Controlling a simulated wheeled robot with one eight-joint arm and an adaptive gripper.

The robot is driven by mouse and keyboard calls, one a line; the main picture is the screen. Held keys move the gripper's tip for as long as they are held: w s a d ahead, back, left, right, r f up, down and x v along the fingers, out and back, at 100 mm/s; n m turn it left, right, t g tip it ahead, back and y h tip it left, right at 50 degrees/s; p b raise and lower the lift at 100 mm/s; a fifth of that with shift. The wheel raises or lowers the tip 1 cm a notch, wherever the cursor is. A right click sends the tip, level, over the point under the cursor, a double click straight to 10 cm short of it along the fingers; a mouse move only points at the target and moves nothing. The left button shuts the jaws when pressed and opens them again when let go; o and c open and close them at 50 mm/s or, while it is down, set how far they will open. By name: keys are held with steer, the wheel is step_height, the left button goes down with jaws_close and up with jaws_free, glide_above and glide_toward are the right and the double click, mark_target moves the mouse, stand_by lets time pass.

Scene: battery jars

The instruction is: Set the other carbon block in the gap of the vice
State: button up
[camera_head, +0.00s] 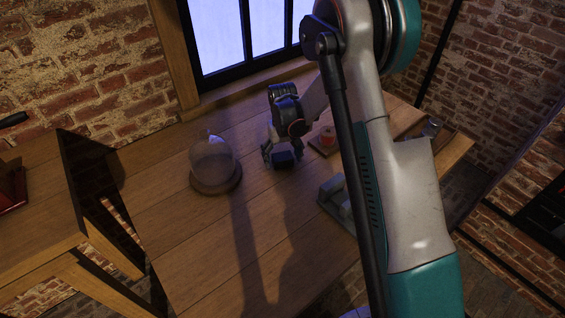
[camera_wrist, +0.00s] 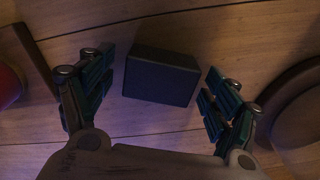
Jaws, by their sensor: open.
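A dark carbon block (camera_wrist: 160,76) lies on the wooden table. In the wrist view it sits between the two fingers of my gripper (camera_wrist: 158,78), with a gap on each side. In the head view the block (camera_head: 285,160) shows at the tip of my gripper (camera_head: 283,153), which points down at the table. My gripper is open and holds nothing. A grey metal piece (camera_head: 334,191), which looks like the vice, stands nearer in the head view and is partly hidden behind my arm. I cannot make out its gap or another carbon block.
A glass dome on a round wooden base (camera_head: 216,183) stands left of my gripper. A red item (camera_head: 327,139) on a small wooden board stands to its right. A tray (camera_head: 432,128) lies at the far right. The table's front left is clear.

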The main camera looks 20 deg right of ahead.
steer(key=shift+r, duration=0.1)
steer(key=c, duration=1.4)
